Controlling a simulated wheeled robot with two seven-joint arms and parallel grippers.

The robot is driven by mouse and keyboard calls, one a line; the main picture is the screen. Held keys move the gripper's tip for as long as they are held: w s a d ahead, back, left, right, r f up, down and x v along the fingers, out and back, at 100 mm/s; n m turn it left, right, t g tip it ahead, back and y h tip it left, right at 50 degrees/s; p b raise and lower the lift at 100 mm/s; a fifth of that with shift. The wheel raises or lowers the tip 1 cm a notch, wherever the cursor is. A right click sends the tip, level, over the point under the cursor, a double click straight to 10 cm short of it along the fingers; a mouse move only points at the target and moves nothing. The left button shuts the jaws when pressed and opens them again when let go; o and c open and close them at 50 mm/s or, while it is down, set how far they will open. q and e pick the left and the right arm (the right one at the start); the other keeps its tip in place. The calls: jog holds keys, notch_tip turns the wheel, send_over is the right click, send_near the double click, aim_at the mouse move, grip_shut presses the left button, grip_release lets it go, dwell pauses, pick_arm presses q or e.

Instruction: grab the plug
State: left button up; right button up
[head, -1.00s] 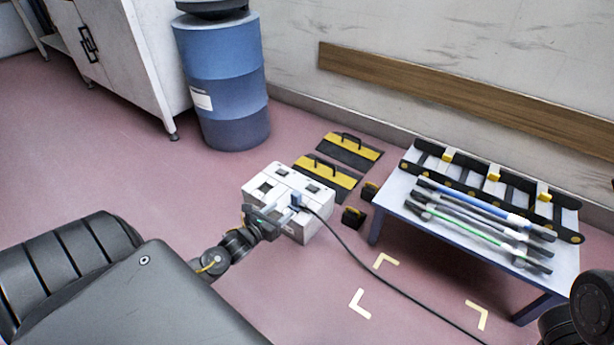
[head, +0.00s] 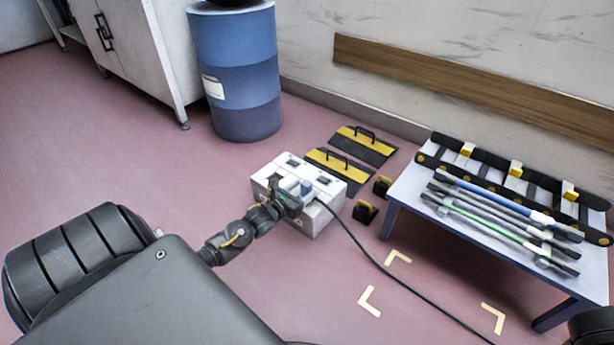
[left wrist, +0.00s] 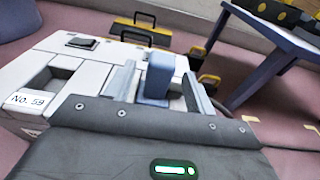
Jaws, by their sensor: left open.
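The plug (head: 306,187) is a blue-grey block standing upright in the top of a white socket box (head: 325,223), with a black cable running from it. It also shows in the left wrist view (left wrist: 160,75). My left gripper (head: 299,192) is at the plug over the box top. In the left wrist view its two fingers (left wrist: 158,88) are open, one on each side of the plug, with gaps visible. My right gripper is not in view; only a dark piece of my right arm shows at the lower right corner.
The black cable (head: 400,278) runs across the floor to the lower right. A low table (head: 404,200) with several bars stands at right. Yellow-and-black plates (head: 365,145) lie behind the box. A blue barrel (head: 238,75) stands at the back. Floor left of the box is clear.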

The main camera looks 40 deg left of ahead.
aim_at(303, 191)
pick_arm(q)
jog(key=w+b, duration=0.1)
jog(key=w+f+b, duration=0.1)
jog(key=w, duration=0.1)
jog(key=shift+w+a+f+b, duration=0.1)
jog(key=shift+w+f+b, duration=0.05)
jog(key=shift+w+b, duration=0.2)
jog(key=shift+w, duration=0.4)
jog(key=c, duration=1.2)
